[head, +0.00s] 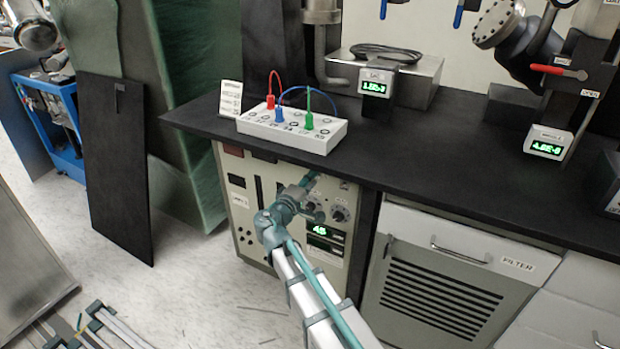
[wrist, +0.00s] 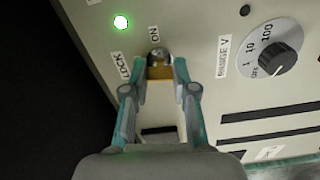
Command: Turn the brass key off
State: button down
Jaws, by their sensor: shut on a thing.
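The brass key (wrist: 160,73) sits in a round silver lock (wrist: 159,54) on the beige panel, in the wrist view. An "ON" label (wrist: 155,34) is just above the lock and a "LOCK" label (wrist: 122,66) is to its left. My gripper (wrist: 160,79) is shut on the key, one finger on each side. The fingers partly cover the key, and I cannot tell its exact turn. In the head view my arm reaches to the front of the instrument cabinet (head: 246,187) under the bench, and the key is hidden there.
A lit green lamp (wrist: 121,22) is above left of the lock. A "RANGE V" knob (wrist: 276,60) is to the right, with dark slots below it. The black bench top (head: 400,150) overhangs the cabinet. A filter unit (head: 445,275) stands to the right.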

jog(key=shift+n+p, duration=0.4)
jog(key=shift+n, duration=0.4)
jog(key=c, duration=0.9)
grip_release()
jog(key=v, duration=1.2)
